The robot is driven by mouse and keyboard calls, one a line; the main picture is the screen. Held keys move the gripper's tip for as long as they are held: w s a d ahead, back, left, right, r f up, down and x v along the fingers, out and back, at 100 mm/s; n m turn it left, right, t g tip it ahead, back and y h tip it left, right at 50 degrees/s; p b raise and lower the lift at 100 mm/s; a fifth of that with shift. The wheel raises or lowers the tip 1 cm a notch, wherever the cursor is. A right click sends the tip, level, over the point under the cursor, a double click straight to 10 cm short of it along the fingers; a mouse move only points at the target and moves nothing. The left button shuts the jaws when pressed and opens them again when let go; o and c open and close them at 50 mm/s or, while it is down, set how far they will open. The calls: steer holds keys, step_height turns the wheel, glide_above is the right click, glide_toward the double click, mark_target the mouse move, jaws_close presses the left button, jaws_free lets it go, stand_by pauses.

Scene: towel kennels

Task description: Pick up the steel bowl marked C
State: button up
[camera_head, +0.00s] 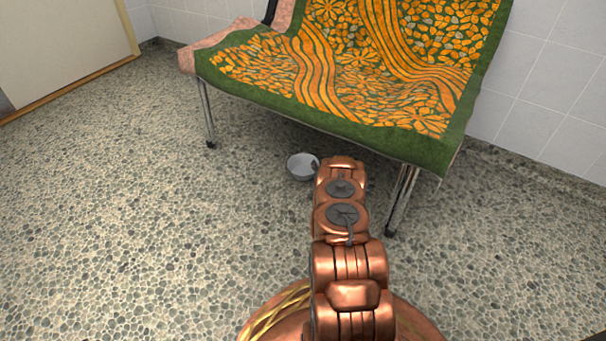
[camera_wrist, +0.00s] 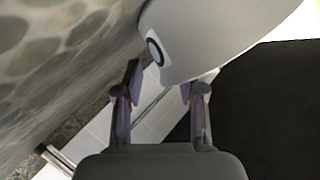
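A grey steel bowl (camera_head: 302,166) sits on the floor below the front edge of the bench in the head view. My wrist hides part of its right side. In the wrist view the bowl (camera_wrist: 215,35) fills the top, close to the fingers, with a dark rounded mark (camera_wrist: 155,50) on its wall; I cannot read it surely as a C. My gripper (camera_wrist: 160,85) is open, with a clear gap between its two fingers. The bowl's near edge lies at the fingertips, by the right finger. I cannot tell whether they touch.
A bench (camera_head: 188,60) covered by a green and orange patterned towel (camera_head: 330,70) stands over the bowl's far side. Its metal legs stand at left (camera_head: 207,115) and right (camera_head: 401,200). The pebbled floor (camera_head: 130,200) is clear at left. Tiled walls stand behind.

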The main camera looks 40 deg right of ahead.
steer(key=shift+w+d, duration=0.25)
steer(key=shift+w, duration=0.1)
jaws_close()
stand_by(0.3)
